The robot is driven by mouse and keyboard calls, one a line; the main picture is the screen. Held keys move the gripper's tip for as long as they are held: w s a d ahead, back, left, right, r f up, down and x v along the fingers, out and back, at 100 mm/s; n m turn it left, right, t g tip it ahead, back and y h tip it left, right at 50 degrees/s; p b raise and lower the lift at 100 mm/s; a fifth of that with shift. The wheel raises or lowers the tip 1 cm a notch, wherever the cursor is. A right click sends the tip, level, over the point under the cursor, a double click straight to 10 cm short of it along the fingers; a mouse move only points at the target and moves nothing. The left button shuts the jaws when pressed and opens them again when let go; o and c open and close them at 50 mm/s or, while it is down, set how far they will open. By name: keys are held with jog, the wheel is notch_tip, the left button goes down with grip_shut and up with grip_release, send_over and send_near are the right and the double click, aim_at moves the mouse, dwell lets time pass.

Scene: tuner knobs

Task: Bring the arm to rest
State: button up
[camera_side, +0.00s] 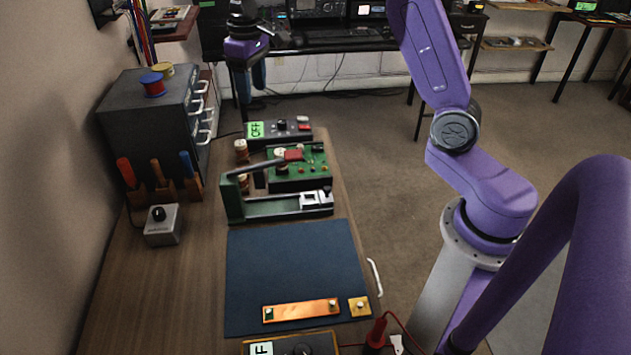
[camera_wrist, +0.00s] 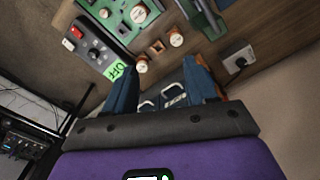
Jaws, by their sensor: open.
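My gripper (camera_wrist: 163,80) shows in the wrist view with two blue fingers standing well apart. It is open, and no object is held between them. In the side view my gripper (camera_side: 252,80) hangs at the far end of the bench, behind the black control box (camera_side: 290,131). That box has a green display reading OFF, a dark knob and a red switch. The box also shows at the upper left of the wrist view (camera_wrist: 92,48), apart from the fingers. My fingertips are partly hard to make out in the side view.
A green circuit board (camera_side: 312,165), a green lever device (camera_side: 270,208) and a dark blue mat (camera_side: 290,262) lie along the bench. A grey knob box (camera_side: 163,226) and a dark drawer cabinet (camera_side: 150,120) stand at left. A second control box (camera_side: 322,343) is at the front edge.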

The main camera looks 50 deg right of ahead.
jog(key=s+a+n, duration=0.3)
jog(key=s+a, duration=0.1)
jog(key=s, duration=0.6)
jog(key=s+a+n, duration=0.2)
jog(key=s+a, duration=0.1)
jog(key=s, duration=0.6)
jog(key=s+d+f+n, duration=0.1)
jog(key=s+d+n, duration=0.1)
jog(key=s, duration=0.6)
jog(key=s+d+f+n, duration=0.2)
jog(key=s, duration=0.7)
jog(key=shift+s+d+f+n, duration=0.2)
jog(key=shift+s+d+n, duration=0.05)
jog(key=shift+d+n, duration=0.1)
